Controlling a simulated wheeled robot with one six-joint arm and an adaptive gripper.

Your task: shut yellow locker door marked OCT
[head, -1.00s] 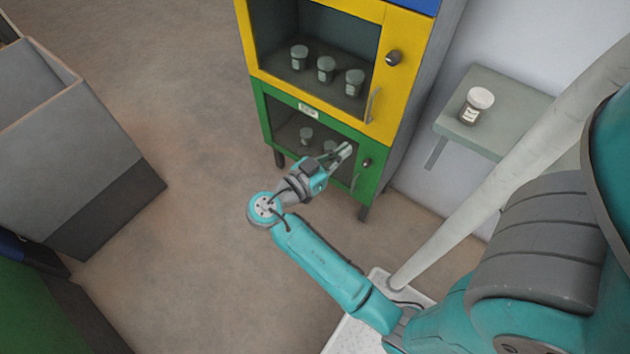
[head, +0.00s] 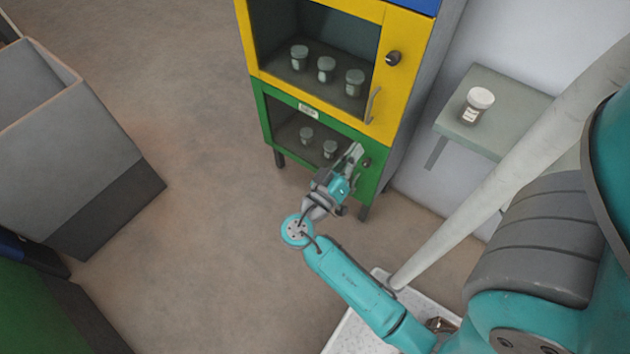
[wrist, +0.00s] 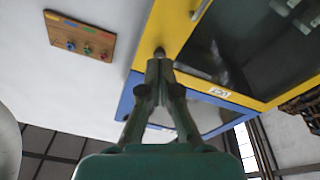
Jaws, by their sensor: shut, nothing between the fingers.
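The yellow locker door (head: 405,85) has a dark window, a dark round knob (head: 393,58) and a bar handle (head: 373,105). It looks flush with the locker front, and I see no clear gap at its edges. In the wrist view the yellow door (wrist: 170,30) carries a white label (wrist: 218,92) that seems to read OCT. My gripper (head: 357,152) is shut and empty, in front of the green door below the yellow one. In the wrist view my gripper (wrist: 159,68) points up, its tips overlapping the picture near the knob; contact cannot be told.
The green door (head: 371,185) is below, the blue door (wrist: 205,115) above. Jars (head: 326,70) stand behind the yellow door's window. A wall shelf (head: 500,110) with a jar (head: 476,106) is at right. A grey bin (head: 75,150) stands left. Floor between is clear.

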